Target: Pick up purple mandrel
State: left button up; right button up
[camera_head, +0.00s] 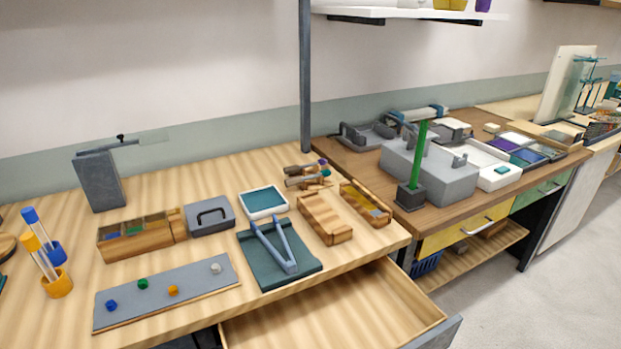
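No thing in view can be surely told as a purple mandrel. A small purple-tipped piece (323,162) shows in a cluster of dark rods and wooden-handled tools (303,178) at the back right of the light wooden table. It is too small to tell whether it is the mandrel. Another purple object (483,5) stands on the white shelf at the top, cut off by the frame edge. Neither of my grippers is in view.
An open wooden drawer (345,318) juts out at the front. Steel-blue tongs (275,246) lie on a dark teal mat (300,265). A grey board (205,285) holds several coloured pieces. A vertical post (305,75) rises behind. A darker bench (480,205) stands at the right.

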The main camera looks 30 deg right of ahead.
aim_at(291, 169)
jog(key=i+l, duration=0.1)
jog(key=l, duration=0.35)
jog(key=i+l, duration=0.1)
jog(key=l, duration=0.4)
jog(key=i+l, duration=0.1)
jog(key=l, duration=0.35)
jog(key=i+l, duration=0.1)
jog(key=l, duration=0.35)
jog(key=i+l, duration=0.1)
jog(key=l, duration=0.4)
jog(key=i+l, duration=0.1)
jog(key=l, duration=0.35)
jog(key=i+l, duration=0.1)
jog(key=l, duration=0.35)
jog(key=l+u, duration=1.25)
jog(key=k+l, duration=0.05)
jog(key=l, duration=0.05)
